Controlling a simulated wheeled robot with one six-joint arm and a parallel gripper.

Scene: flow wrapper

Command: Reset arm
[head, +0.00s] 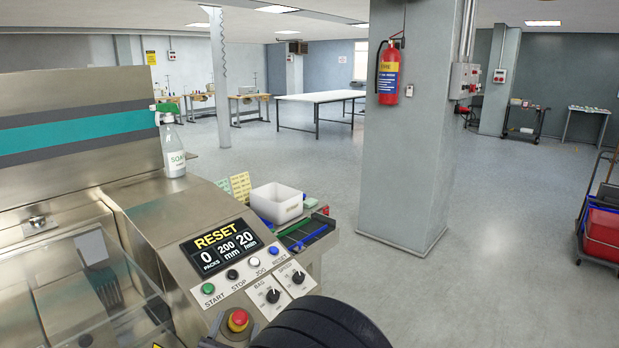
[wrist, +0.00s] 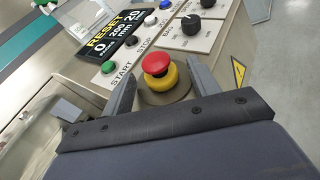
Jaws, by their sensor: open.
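The control panel (head: 262,277) of the flow wrapper carries a screen (head: 222,247) reading RESET, 0 packs, 200 mm, 20 /min. Below the screen are green START, black STOP, white JOG and blue RESET (head: 273,250) buttons. Two black knobs, BAG (head: 273,296) and SPEED (head: 298,277), sit beside them. A red emergency stop (head: 238,319) on a yellow collar is at the panel's near end. In the wrist view, my gripper (wrist: 162,76) is open, one finger on each side of this emergency stop (wrist: 156,59). I cannot tell whether the fingers touch it.
A soap spray bottle (head: 172,145) stands on the machine. A white bin (head: 277,203) and a green-and-black tray (head: 306,234) are beyond the panel. A clear guard (head: 95,285) is at left. A pillar (head: 405,150) with a fire extinguisher (head: 388,75) stands behind; open floor lies right.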

